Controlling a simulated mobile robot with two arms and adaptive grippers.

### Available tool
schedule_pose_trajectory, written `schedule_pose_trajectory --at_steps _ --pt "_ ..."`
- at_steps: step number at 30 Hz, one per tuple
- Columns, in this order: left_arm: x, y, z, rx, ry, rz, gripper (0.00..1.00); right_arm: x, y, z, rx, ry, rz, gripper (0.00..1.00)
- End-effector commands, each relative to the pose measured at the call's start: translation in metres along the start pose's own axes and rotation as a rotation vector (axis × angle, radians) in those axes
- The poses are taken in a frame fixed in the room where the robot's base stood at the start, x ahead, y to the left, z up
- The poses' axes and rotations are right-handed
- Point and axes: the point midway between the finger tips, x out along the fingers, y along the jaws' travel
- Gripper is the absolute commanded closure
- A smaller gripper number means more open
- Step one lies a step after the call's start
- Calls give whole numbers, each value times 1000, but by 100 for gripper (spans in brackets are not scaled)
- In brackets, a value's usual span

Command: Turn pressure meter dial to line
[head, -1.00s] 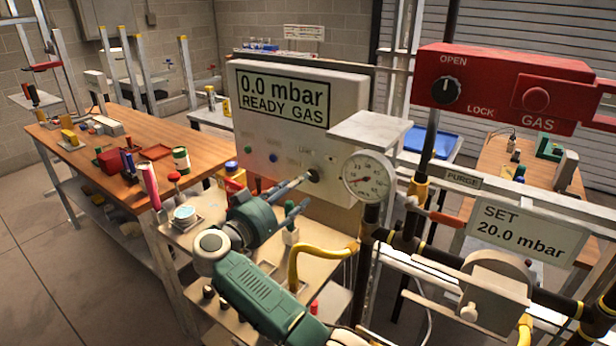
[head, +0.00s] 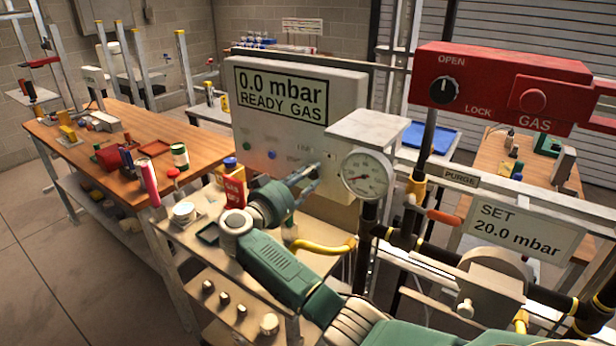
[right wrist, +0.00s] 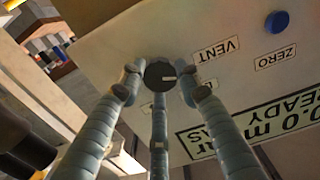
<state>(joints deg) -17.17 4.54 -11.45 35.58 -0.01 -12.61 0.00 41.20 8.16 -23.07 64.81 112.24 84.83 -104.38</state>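The pressure meter (head: 345,95) is a white box reading 0.0 mbar, READY GAS. Its dial (right wrist: 159,75) is a dark round knob with a white mark, below the display. In the right wrist view the mark points right, near the VENT label and a label partly hidden by a finger. My right gripper (head: 309,173) is at the meter's front. In the right wrist view my right gripper (right wrist: 160,82) has its fingers spread around the dial; I cannot tell whether they touch it. The dial is hidden behind the fingers in the head view. My left gripper is not in view.
A round gauge (head: 367,176) stands just right of my right gripper. A red gas panel (head: 500,88), pipes and a SET 20.0 mbar sign (head: 520,230) are farther right. A cluttered wooden bench (head: 160,131) is at left. A red can (head: 234,190) stands below the meter.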

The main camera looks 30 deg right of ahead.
Motion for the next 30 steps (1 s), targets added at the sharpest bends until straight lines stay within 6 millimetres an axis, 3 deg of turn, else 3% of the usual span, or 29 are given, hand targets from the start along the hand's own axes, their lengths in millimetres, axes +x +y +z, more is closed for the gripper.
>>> schedule_pose_trajectory --at_steps 8,17,30 --pt "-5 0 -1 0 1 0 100 -1 0 1 20 -6 -1 93" --pt "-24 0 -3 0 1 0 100 -2 -1 2 181 -11 -1 93" --pt "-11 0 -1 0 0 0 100 -2 -1 6 547 -8 0 93"
